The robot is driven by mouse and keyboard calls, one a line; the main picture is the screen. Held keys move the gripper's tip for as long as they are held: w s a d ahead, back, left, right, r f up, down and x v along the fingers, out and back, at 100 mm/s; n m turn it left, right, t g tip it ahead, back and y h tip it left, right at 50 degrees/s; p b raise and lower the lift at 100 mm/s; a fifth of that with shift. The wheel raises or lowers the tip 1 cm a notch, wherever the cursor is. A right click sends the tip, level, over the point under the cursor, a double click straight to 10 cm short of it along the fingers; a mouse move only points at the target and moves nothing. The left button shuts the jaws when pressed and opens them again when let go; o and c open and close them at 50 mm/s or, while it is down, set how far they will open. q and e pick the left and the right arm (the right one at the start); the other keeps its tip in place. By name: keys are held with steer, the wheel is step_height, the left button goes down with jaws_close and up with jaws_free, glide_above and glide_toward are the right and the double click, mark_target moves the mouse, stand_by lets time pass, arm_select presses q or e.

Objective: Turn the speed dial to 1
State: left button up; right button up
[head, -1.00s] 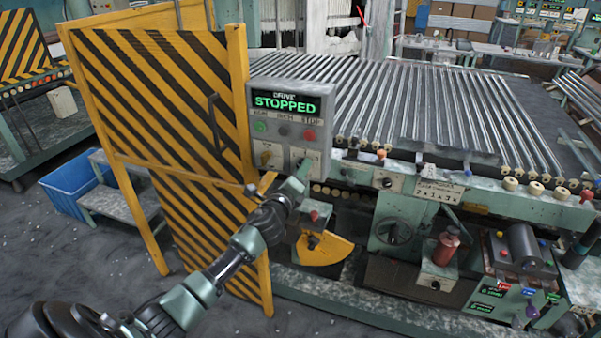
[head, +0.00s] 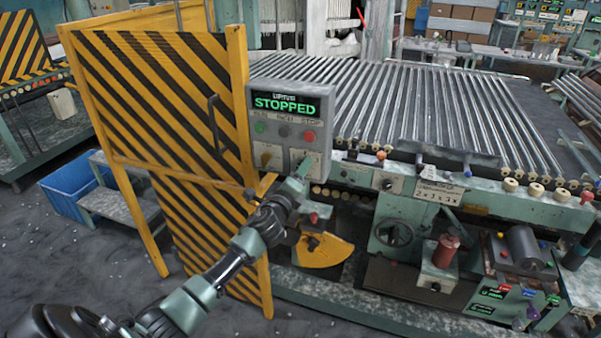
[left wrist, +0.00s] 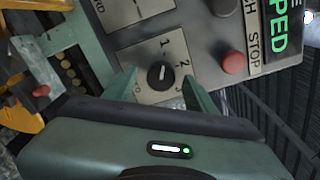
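The speed dial (left wrist: 160,74) is a small black knob with a white mark on a pale plate in the left wrist view. The plate carries the numbers 0, 1, 2 and 3 around the knob. I cannot tell for sure which number the mark points at. My left gripper (left wrist: 158,80) is open, with one green finger on each side of the dial and visible space between fingers and knob. In the head view the dial plate (head: 306,155) is at the lower right of the grey control box (head: 292,80), and my gripper partly covers it. My right gripper is in neither view.
The box's display (head: 286,105) reads STOPPED. A yellow-black striped gate (head: 165,110) stands left; a roller table (head: 430,105) lies right.

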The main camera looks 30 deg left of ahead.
arm_select(q)
steer(key=b+v, duration=0.1)
steer(key=v, duration=0.6)
steer(key=shift+s, duration=0.4)
stand_by(0.3)
